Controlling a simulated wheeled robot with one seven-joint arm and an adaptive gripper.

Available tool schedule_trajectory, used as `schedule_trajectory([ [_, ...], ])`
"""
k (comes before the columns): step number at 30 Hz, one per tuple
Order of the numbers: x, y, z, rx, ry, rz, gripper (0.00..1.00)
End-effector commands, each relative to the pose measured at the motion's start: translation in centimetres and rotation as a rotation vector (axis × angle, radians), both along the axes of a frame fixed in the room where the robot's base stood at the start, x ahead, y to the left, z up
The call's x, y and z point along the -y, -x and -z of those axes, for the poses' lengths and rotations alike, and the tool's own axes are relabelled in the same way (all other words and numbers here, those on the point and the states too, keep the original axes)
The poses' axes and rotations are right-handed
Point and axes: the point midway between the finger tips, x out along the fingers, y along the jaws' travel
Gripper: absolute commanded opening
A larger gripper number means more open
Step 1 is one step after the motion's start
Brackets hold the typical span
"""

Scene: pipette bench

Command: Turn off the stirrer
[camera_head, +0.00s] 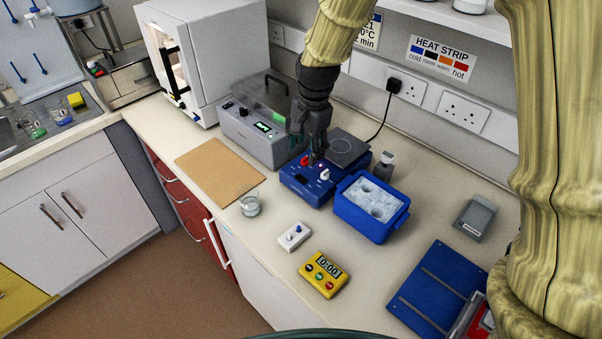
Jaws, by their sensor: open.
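The stirrer (301,187) is a blue box on the bench with a dark square plate (343,147) at its back. Its front top face carries a red control (305,160) and a pale knob or switch (324,174). My gripper (309,155) hangs over the stirrer, fingers pointing down, open and close to the red control. I cannot tell whether the fingers touch it. The fingers and wrist hide part of the stirrer's left and back.
A blue ice box (363,233) stands right of the stirrer, with a small grey bottle (384,165) behind it. A grey bath (257,137) is at left. A beaker (250,204), small white switch box (294,236) and yellow timer (323,275) sit in front. The brown board (219,171) is bare.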

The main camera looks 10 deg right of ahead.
Motion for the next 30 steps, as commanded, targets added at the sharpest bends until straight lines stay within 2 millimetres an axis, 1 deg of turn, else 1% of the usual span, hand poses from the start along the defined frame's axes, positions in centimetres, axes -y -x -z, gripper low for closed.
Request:
schedule_trajectory([
  [4, -0.1, 0.0, 0.7, -0.002, 0.000, 0.000, 0.55],
  [7, -0.1, -0.1, 1.5, -0.003, 0.001, -0.001, 0.55],
  [24, -0.6, -0.7, 7.8, -0.002, 0.000, 0.000, 0.55],
  [30, -0.7, -0.9, 9.6, -0.002, 0.000, 0.000, 0.55],
])
